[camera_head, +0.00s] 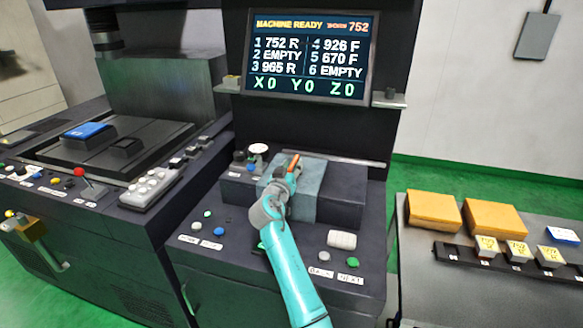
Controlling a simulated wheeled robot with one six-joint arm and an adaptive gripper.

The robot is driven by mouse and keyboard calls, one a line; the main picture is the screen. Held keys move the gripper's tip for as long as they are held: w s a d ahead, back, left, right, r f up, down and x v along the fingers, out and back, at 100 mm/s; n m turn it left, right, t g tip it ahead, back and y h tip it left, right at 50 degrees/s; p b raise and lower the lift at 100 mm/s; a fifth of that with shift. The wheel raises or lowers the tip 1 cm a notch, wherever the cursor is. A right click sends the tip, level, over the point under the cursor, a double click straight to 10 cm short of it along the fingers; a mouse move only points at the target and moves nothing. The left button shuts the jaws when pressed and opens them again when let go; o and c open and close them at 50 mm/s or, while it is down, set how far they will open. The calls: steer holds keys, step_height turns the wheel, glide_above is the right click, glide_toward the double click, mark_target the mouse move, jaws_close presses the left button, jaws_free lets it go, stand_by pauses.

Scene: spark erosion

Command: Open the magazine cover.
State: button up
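A grey-blue panel (312,192), which looks like the magazine cover, lies over the middle of a dark raised housing (345,193) on the machine's front ledge. An orange handle-like piece (294,161) sticks up at the panel's left part. My gripper (286,178) is at the panel's left part, right at the orange piece, with my teal arm reaching in from below. The fingers are small and partly hidden by the wrist. I cannot tell whether they are closed on the orange piece or only beside it. The housing's inside is not visible.
A screen (309,56) above reads MACHINE READY. Buttons and a white knob (341,240) sit on the ledge near my arm. A gauge (258,149) stands behind left of the housing. A side table at right carries orange blocks (434,210) and a rack (500,255) of small labelled pieces.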

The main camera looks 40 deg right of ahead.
jaws_close()
steer(key=s+d, duration=0.3)
steer(key=s, duration=0.1)
steer(key=s+d, duration=0.4)
steer(key=s, duration=0.1)
steer(key=s+d, duration=0.3)
steer(key=s, duration=0.1)
steer(key=shift+s+d, duration=0.2)
jaws_free()
